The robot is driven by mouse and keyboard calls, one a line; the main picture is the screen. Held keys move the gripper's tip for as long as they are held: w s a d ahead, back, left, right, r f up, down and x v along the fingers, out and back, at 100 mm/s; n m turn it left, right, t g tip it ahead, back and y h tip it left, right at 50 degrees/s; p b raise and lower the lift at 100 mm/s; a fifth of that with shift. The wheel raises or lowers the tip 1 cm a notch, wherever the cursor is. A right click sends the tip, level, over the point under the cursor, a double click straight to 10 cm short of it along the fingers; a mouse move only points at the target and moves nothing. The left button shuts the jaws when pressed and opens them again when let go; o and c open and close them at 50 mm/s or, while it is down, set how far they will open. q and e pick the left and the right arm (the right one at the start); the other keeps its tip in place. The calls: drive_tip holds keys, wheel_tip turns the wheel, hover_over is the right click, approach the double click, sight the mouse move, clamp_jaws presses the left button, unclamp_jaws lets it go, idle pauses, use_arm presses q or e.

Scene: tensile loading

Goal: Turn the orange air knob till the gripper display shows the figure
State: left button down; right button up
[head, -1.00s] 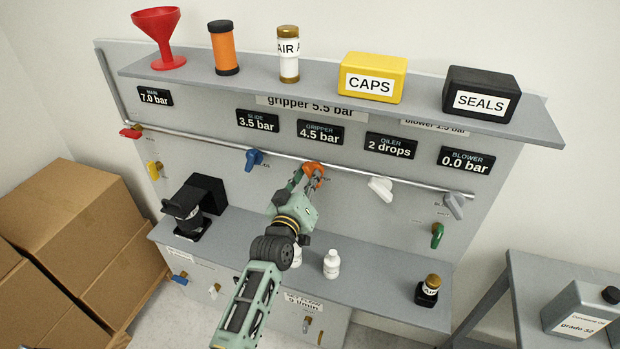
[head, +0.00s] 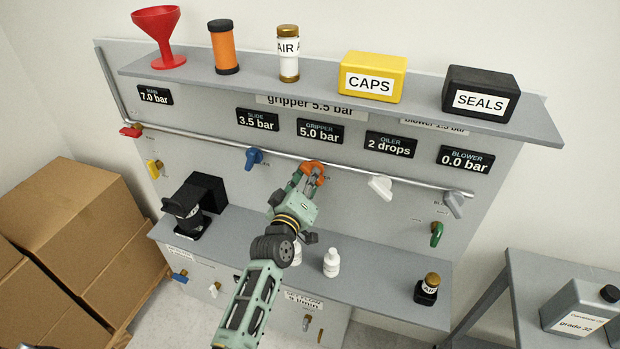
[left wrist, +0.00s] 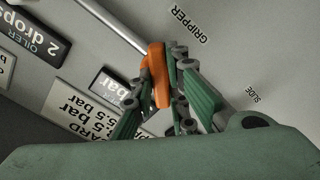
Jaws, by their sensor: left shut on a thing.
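The orange air knob (head: 312,166) sits on the pipe below the gripper display (head: 320,132), which reads 5.0 bar. A label above it (head: 318,107) reads "gripper 5.5 bar". My left gripper (head: 308,178) is shut on the orange knob. In the left wrist view the orange knob (left wrist: 156,75) stands between the two fingers of my left gripper (left wrist: 163,85), and part of the display (left wrist: 108,83) shows "bar", its figure hidden. My right gripper is not in view.
A blue knob (head: 254,158) sits left on the pipe and a white knob (head: 380,187) right. A black device (head: 195,205) stands at the shelf's left.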

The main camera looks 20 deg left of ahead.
use_arm(q)
drive_tip(key=c, duration=1.7)
unclamp_jaws()
drive_tip(key=shift+f, duration=0.1)
drive_tip(key=s, duration=1.2)
drive_tip(key=shift+a, duration=0.2)
